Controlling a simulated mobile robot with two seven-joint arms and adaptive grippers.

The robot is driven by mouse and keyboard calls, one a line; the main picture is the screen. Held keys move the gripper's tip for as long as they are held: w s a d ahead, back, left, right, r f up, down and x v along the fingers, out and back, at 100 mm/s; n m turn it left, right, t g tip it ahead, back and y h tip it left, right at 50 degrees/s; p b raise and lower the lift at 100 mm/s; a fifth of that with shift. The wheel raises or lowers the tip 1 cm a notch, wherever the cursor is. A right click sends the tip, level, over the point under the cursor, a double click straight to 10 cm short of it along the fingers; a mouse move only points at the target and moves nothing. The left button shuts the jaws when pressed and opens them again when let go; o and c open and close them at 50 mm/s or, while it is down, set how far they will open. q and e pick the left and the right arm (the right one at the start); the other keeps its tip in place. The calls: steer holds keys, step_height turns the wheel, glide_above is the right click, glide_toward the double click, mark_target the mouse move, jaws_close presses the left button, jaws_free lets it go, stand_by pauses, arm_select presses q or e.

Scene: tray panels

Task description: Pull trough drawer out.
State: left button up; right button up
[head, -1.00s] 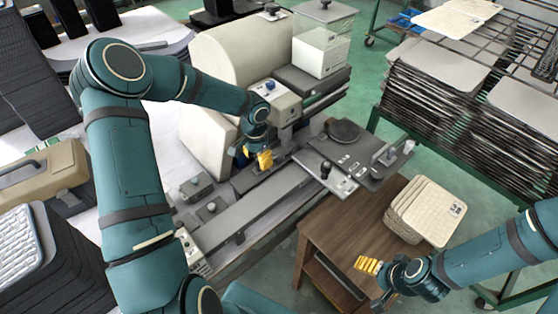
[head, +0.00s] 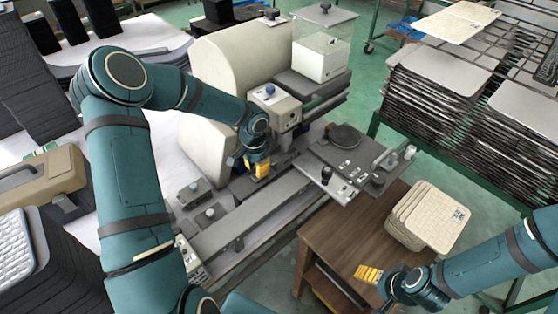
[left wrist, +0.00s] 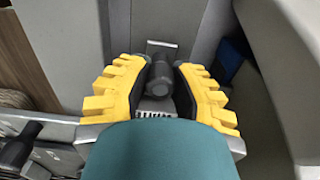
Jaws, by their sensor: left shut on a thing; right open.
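My left gripper (head: 257,168) reaches down to the grey machine bed beside the cream housing. In the left wrist view my left gripper (left wrist: 160,95) has its yellow fingers closed around a dark cylindrical handle (left wrist: 160,75). The handle stands out from a grey face, which I take to be the trough drawer's front (left wrist: 190,30). In the head view the handle and most of the drawer are hidden by my fingers and arm, so I cannot tell how far it is out. My right gripper (head: 367,274) is open and empty by the wooden table's front right.
The cream machine housing (head: 228,60) rises behind my left gripper. A long grey rail (head: 250,215) runs in front of it. A dark plate with knobs (head: 350,165) overhangs the wooden table (head: 345,232). A stack of pale panels (head: 430,215) sits near my right gripper.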

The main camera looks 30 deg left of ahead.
arm_select(q)
steer(key=shift+s+a, duration=0.35)
steer(key=shift+s, duration=0.5)
steer(key=shift+s+a, duration=0.4)
steer(key=shift+s, duration=0.5)
steer(key=shift+s+a, duration=0.35)
steer(key=shift+s, duration=0.6)
steer(key=shift+s+a, duration=0.35)
steer(key=shift+s, duration=0.4)
steer(key=shift+s+a, duration=0.3)
steer(key=shift+s, duration=0.5)
steer(key=shift+s+a, duration=0.35)
steer(key=shift+s, duration=0.4)
steer(key=o, duration=0.8)
steer(key=shift+o, duration=0.2)
steer(key=shift+r, duration=0.1)
arm_select(e)
steer(key=shift+r, duration=0.1)
arm_select(q)
step_height(320, 180, up, 7)
steer(key=p, duration=0.5)
steer(key=shift+p, duration=0.3)
arm_select(e)
step_height(320, 180, up, 6)
steer(key=shift+f, duration=0.25)
